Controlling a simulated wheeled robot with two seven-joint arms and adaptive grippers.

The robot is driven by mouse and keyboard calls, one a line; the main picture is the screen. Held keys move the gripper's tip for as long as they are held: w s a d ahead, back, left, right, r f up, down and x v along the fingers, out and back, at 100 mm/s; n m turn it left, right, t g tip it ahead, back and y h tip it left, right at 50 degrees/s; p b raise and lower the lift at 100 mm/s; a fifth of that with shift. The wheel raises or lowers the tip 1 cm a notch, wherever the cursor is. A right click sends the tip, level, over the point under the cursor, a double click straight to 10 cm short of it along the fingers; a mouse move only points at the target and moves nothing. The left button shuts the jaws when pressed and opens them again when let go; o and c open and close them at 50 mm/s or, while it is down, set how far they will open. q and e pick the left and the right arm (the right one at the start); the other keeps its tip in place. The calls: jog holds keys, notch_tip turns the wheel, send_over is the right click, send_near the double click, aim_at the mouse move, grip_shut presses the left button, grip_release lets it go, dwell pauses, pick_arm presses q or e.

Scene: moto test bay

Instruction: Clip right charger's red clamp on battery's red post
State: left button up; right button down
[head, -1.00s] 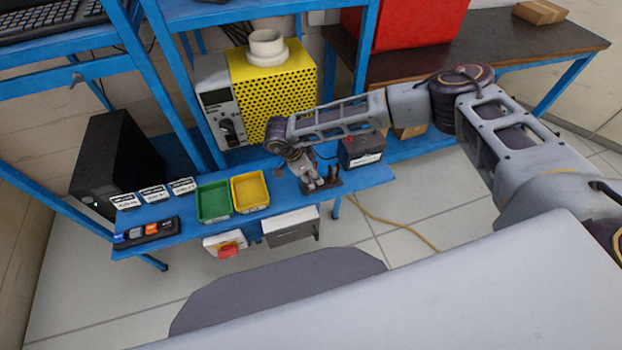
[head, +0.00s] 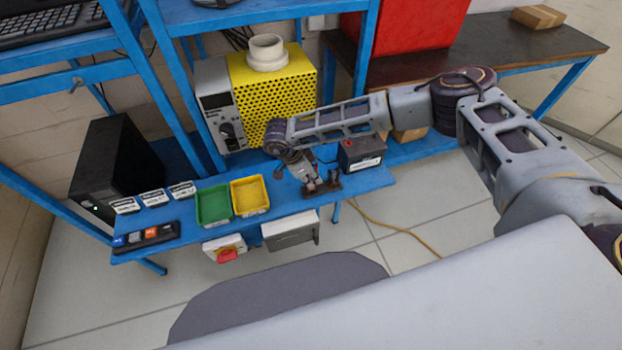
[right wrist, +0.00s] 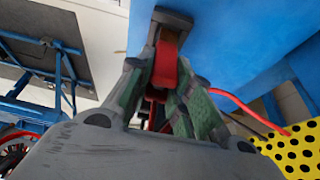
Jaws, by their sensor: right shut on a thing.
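My right gripper (head: 322,184) is low over the front of the blue bench, just left of and nearer than the battery. In the right wrist view, its fingers (right wrist: 164,78) are shut on the red clamp (right wrist: 165,66). The far end of the clamp meets a dark bracket-like piece (right wrist: 171,22); I cannot tell whether it rests in it. A red cable (right wrist: 245,108) runs off to the right. The dark battery (head: 364,158) stands on the bench with a red post (head: 348,143) on top, apart from the gripper. My left gripper is not in view.
The blue bench (head: 290,208) also carries a green tray (head: 214,222), a yellow tray (head: 265,210), and a grey unit (head: 213,80) beside a yellow perforated box (head: 300,85). A box with a red switch (head: 228,255) hangs below the front edge.

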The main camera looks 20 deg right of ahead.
notch_tip(320, 180, up, 9)
jog(key=shift+r+b, duration=0.15)
jog(key=shift+b, duration=0.45)
dwell(0.5)
